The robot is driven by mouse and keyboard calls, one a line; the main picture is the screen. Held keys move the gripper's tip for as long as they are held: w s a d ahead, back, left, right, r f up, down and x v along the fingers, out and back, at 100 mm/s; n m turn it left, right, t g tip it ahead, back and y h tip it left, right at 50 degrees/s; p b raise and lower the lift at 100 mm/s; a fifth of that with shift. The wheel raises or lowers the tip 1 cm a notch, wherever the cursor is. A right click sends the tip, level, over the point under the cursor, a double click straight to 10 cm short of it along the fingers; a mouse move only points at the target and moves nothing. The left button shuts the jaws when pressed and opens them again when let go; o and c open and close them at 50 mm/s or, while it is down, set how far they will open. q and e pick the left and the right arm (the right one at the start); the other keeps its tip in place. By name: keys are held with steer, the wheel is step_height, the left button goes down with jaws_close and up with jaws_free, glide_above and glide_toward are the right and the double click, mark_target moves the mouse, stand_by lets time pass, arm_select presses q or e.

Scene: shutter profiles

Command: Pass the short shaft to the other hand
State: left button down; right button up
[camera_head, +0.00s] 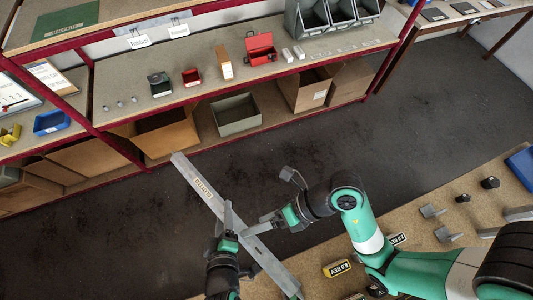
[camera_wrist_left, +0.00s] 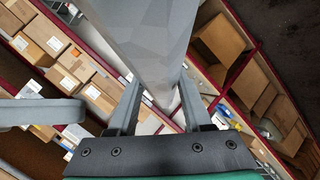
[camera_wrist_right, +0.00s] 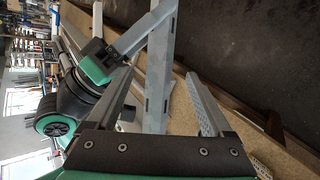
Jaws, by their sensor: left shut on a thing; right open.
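The short shaft is a long grey metal bar (camera_head: 208,197) with a label near its upper end. It hangs slanted in the air, its lower end over the table edge. My left gripper (camera_head: 228,212) is shut on it near the middle; in the left wrist view the shaft (camera_wrist_left: 150,40) fills the space between the fingers. My right gripper (camera_head: 252,225) is open beside the shaft, just below the left gripper. In the right wrist view the shaft (camera_wrist_right: 156,100) runs between or just beyond the open fingers, contact unclear, with my left gripper (camera_wrist_right: 140,38) close by.
A red-framed shelf (camera_head: 220,85) at the back holds bins and cartons. Dark open floor (camera_head: 110,240) lies between.

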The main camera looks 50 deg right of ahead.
arm_select(q)
steer(key=shift+r, duration=0.1)
arm_select(e)
steer(key=x, duration=0.5)
steer(key=shift+w+a+f, duration=0.1)
jaws_close()
arm_select(q)
steer(key=shift+c, duration=1.2)
jaws_free()
steer(key=w+a+r+m+t, duration=0.1)
steer(key=w+a+r+t, duration=0.25)
steer(key=r, duration=0.65)
steer(key=w+a+r+t+y, duration=0.15)
steer(key=w+r, duration=0.25)
steer(key=r, duration=0.5)
steer(key=w+a+r+m+t+h, duration=0.1)
steer(key=w+a+r+t, duration=0.3)
steer(key=r, duration=0.6)
steer(key=s+a+r+t+y, duration=0.1)
steer(key=s+a+r+t, duration=0.2)
steer(key=r, duration=0.6)
steer(key=s+a+r+m+t+y, duration=0.1)
steer(key=s+a+r+t+y, duration=0.1)
steer(key=a+r, duration=0.4)
steer(key=s+a+r+t+y, duration=0.2)
steer(key=s+a+r+t, duration=0.2)
steer(key=r, duration=1)
steer(key=shift+s+a+m, duration=0.2)
steer(key=shift+s+m, duration=0.2)
steer(key=shift+s, duration=0.15)
